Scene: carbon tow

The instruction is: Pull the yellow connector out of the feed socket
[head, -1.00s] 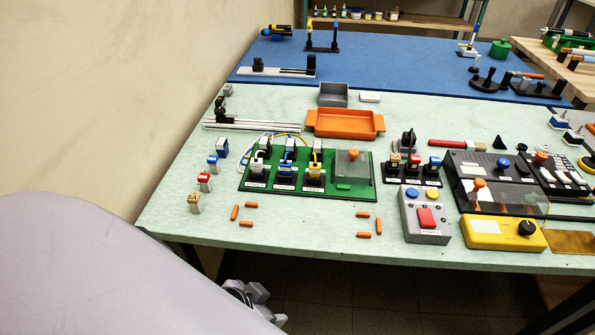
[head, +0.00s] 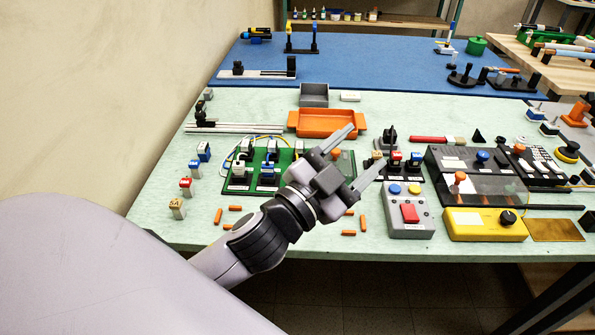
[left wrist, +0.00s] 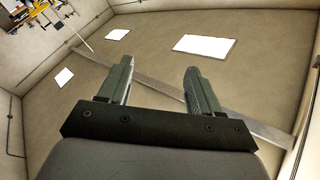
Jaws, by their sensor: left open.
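The green connector board (head: 256,160) lies on the pale green table. A white-fronted connector (head: 238,169) and a blue connector (head: 267,173) stand in sockets on its left part. The yellow connector and its feed socket are hidden behind my left gripper. My left gripper (head: 365,147) is raised in front of the board, with its fingers spread and pointing up and right. In the left wrist view its fingers (left wrist: 160,88) are apart with nothing between them. My right gripper is not in view.
An orange tray (head: 328,123) and a grey bin (head: 314,95) stand behind the board. A grey button box (head: 409,215) and a yellow meter (head: 485,224) are at right. Several small orange pieces (head: 218,216) and numbered blocks (head: 186,187) lie around the board's left and front.

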